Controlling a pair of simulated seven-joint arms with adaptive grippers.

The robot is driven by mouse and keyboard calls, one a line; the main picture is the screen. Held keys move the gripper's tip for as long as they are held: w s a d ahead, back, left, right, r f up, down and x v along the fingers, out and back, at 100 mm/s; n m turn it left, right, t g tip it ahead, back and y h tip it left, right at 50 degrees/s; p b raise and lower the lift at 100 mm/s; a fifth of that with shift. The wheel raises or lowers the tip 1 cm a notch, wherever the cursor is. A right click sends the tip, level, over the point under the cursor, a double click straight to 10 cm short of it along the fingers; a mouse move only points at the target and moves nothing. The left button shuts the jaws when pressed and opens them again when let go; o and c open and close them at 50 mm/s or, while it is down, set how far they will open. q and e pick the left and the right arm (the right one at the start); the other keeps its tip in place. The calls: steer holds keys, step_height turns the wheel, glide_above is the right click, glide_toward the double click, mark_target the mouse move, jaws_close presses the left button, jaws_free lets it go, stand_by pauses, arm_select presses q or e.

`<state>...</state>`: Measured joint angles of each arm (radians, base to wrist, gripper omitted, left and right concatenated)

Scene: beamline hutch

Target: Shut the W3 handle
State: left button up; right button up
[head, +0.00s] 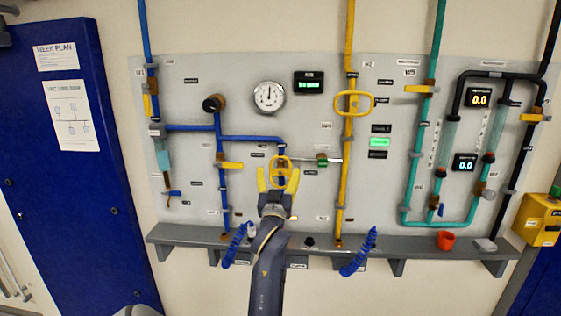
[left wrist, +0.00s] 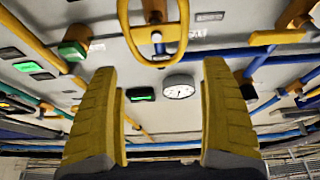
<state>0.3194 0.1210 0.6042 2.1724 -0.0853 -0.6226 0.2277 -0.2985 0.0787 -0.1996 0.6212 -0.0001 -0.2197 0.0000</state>
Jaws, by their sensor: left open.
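My left gripper (head: 278,181) is open in front of the lower middle of the panel. Its two yellow fingers also show in the left wrist view (left wrist: 160,72), with nothing held between them. A yellow oval handle (head: 281,158) on a blue pipe is just beyond the fingertips; in the left wrist view it shows at the top (left wrist: 155,61). I cannot tell whether the fingers touch it. The small labels are too blurred to read, so I cannot tell which handle is W3. A yellow lever (head: 232,165) lies left of the gripper. My right gripper is not in view.
A green-knobbed valve (head: 322,160) is close right of the gripper. A larger yellow oval handle (head: 354,93) sits on the yellow pipe. A round gauge (head: 269,97) is above. Below runs a grey ledge (head: 405,241) with blue coiled hoses (head: 358,252) and a red cup (head: 446,241).

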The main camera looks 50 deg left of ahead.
mark_target(281, 160)
arm_select(q)
steer(key=shift+x, duration=3.25)
steer(key=c, duration=1.2)
